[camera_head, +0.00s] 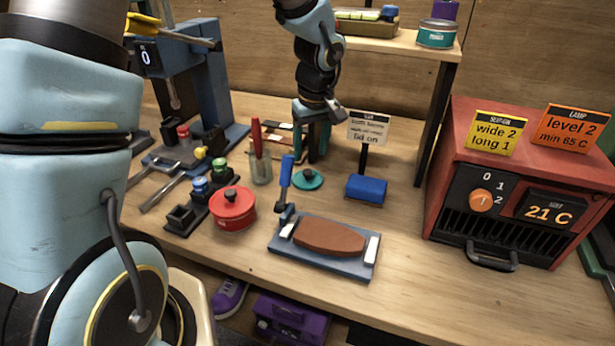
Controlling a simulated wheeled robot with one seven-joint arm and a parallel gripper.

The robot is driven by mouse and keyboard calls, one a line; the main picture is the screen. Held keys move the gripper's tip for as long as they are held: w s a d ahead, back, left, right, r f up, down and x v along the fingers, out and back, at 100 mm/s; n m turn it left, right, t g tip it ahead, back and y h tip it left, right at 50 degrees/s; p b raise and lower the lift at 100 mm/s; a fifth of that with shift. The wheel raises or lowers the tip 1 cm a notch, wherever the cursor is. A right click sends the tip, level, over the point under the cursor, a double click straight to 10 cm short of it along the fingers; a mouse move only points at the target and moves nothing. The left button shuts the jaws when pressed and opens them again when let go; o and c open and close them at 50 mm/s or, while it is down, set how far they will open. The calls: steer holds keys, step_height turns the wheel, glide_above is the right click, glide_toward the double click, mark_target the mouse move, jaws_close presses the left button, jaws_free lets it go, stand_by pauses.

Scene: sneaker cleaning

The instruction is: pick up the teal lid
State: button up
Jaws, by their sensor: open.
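The teal lid (308,181) is a small round disc with a dark knob on top. It lies on the wooden workbench near the middle of the head view. My gripper (311,158) points down, just above the lid in the picture, with its two dark fingers apart and nothing seen between them. The fingertips appear close behind or above the lid; I cannot tell the exact gap.
A red lidded pot (233,210), a clamp board (320,263) with a brown sole and a jar with a red-handled tool (260,165) stand nearby. A sign on a post (368,130) and a blue block (366,189) are right of the lid. A red heater (520,190) stands farther right.

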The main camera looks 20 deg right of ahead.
mark_target(308, 171)
steer(key=shift+w+a+f+p, duration=0.15)
steer(key=shift+f+p, duration=0.3)
steer(key=shift+f, duration=1)
steer(key=shift+w+a+f+p, duration=0.1)
steer(key=shift+f+p, duration=0.3)
steer(key=shift+f, duration=1)
jaws_close()
